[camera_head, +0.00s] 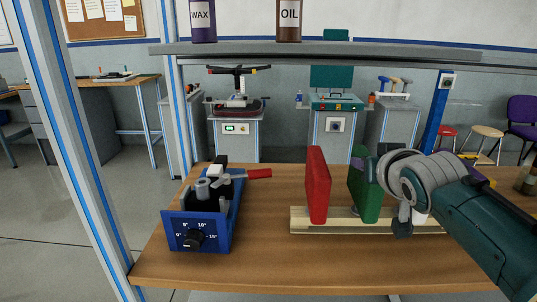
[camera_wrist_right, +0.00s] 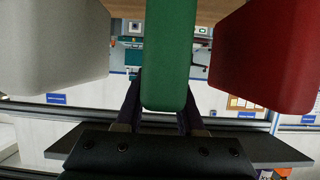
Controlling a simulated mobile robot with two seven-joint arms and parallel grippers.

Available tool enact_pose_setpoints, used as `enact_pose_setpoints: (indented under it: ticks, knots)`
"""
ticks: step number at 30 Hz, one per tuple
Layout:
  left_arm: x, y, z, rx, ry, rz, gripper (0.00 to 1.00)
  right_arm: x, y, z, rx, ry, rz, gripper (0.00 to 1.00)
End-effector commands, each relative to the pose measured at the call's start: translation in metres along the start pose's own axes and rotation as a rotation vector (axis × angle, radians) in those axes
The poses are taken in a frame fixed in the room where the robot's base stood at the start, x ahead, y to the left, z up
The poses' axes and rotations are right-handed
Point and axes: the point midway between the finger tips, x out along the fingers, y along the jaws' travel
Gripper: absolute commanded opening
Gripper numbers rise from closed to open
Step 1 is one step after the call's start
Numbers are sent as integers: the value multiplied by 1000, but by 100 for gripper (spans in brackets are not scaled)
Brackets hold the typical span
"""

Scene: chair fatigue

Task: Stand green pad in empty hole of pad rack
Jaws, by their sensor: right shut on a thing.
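The green pad (camera_head: 361,192) is upright at the pad rack (camera_head: 300,222), a pale wooden strip on the table, to the right of the red pad (camera_head: 318,185). My right gripper is shut on the green pad, its fingers (camera_wrist_right: 160,112) on either side of the pad in the wrist view. There the green pad (camera_wrist_right: 168,50) is between the white pad (camera_wrist_right: 50,45) and the red pad (camera_wrist_right: 268,50), apart from both. The pad's foot looks level with the rack, but I cannot tell whether it is seated in the hole. My left gripper is out of view.
A blue fixture (camera_head: 200,228) with a dial and a red-handled lever stands at the left of the table. A shelf (camera_head: 320,50) with WAX and OIL bottles crosses above. The table front (camera_head: 290,265) is clear. My right arm hides the rack's right end.

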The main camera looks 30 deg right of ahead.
Motion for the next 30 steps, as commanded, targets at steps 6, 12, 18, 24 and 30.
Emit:
enact_pose_setpoints:
  ticks: [6, 12, 18, 24, 30]
  knots:
    - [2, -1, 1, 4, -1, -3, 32, 1, 0, 1, 0, 3, 0, 50]
    - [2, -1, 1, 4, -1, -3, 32, 1, 0, 1, 0, 2, 0, 72]
    - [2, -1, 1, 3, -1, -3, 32, 1, 0, 3, 0, -3, 0, 72]
    - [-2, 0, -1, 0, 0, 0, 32, -9, 0, 2, -1, -2, -1, 72]
    - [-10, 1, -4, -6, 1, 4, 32, -41, 0, 2, 0, -2, -1, 72]
